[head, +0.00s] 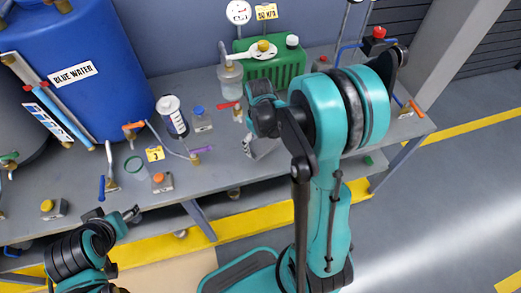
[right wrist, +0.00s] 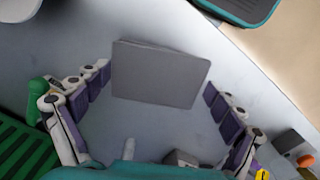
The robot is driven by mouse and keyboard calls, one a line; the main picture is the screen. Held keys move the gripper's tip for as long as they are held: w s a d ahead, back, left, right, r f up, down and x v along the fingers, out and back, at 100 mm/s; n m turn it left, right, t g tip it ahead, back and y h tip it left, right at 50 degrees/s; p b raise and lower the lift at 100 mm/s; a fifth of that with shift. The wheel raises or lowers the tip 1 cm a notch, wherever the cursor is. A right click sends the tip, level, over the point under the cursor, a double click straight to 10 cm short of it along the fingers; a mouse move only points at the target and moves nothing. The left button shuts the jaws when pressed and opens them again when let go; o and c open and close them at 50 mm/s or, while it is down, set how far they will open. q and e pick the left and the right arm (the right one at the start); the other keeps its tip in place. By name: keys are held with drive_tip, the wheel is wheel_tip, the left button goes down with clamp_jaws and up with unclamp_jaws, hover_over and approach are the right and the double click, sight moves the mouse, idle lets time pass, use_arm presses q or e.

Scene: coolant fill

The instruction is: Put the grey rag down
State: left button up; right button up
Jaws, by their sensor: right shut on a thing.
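The grey rag (right wrist: 160,75) shows as a flat grey square between the fingers of my right gripper (right wrist: 158,82) in the right wrist view. The fingers are closed in on its two sides, over the grey bench top. In the head view my right arm hides most of the right gripper, and a grey patch (head: 265,147) below it seems to be the rag. I cannot tell whether the rag touches the bench. My left gripper (head: 113,214) is at the lower left of the head view, by the bench's front edge, with its fingertips apart and nothing seen between them.
The grey bench (head: 85,172) holds a blue water drum (head: 75,85), a green jug (head: 275,68), a white canister (head: 172,117), a yellow number tag (head: 155,154) and several small valves and button boxes. Bare bench lies around the rag.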

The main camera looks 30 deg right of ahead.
sight(260, 148)
drive_tip(key=shift+w+f, duration=0.4)
drive_tip(key=shift+w, duration=0.3)
wheel_tip(260, 148, down, 3)
drive_tip(key=shift+f+b, duration=0.15)
drive_tip(key=shift+b, duration=0.7)
drive_tip(key=shift+f, duration=0.35)
drive_tip(key=shift+f, duration=0.1)
drive_tip(key=o, duration=0.9)
drive_tip(key=shift+c, duration=0.2)
